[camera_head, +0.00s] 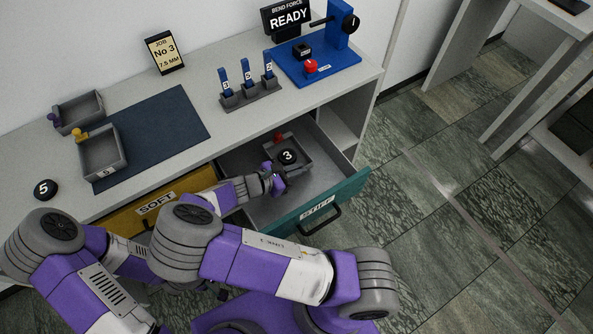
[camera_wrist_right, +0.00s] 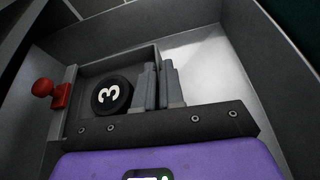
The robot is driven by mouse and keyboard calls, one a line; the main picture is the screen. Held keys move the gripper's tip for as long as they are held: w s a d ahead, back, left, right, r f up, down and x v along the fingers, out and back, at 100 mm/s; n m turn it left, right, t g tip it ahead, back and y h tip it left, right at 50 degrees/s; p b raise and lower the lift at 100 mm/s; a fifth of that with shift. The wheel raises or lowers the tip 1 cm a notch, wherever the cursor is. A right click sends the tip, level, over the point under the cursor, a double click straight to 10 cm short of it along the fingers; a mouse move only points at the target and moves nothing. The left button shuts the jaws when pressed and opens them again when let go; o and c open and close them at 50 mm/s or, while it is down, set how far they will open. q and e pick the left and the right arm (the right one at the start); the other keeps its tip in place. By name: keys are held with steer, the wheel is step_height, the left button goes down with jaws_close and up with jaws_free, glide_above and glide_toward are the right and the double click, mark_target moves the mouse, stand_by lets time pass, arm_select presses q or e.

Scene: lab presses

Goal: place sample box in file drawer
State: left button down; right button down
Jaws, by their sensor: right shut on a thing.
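The sample box is a small grey open tray (camera_head: 304,154) with a red knob (camera_head: 278,137) and a black disc marked 3 (camera_head: 287,156) in it. It is inside the open drawer with the teal STIFF front (camera_head: 335,199). My right gripper (camera_head: 276,178) reaches into this drawer and is shut on the box's near wall. In the right wrist view, the fingers (camera_wrist_right: 160,86) grip the box wall (camera_wrist_right: 110,66) beside the disc (camera_wrist_right: 111,95). I cannot tell whether the box touches the drawer floor. My left gripper is not in view.
The yellow SOFT drawer (camera_head: 158,204) is left of the STIFF drawer. On the counter are two grey trays (camera_head: 122,153) (camera_head: 97,108), a dark mat (camera_head: 165,130), a black disc marked 5 (camera_head: 45,189), a rack (camera_head: 252,95) and a blue press (camera_head: 335,62). Free drawer floor surrounds the box's right side.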

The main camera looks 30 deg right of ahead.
steer(key=shift+f, duration=0.6)
steer(key=c, duration=1.3)
jaws_free()
steer(key=shift+o, duration=0.2)
steer(key=shift+r, duration=0.15)
steer(key=shift+r, duration=0.4)
steer(key=w+p+v, duration=0.1)
steer(key=p+v, duration=0.2)
steer(key=v, duration=0.9)
steer(key=shift+s, duration=0.45)
steer(key=shift+r, duration=0.1)
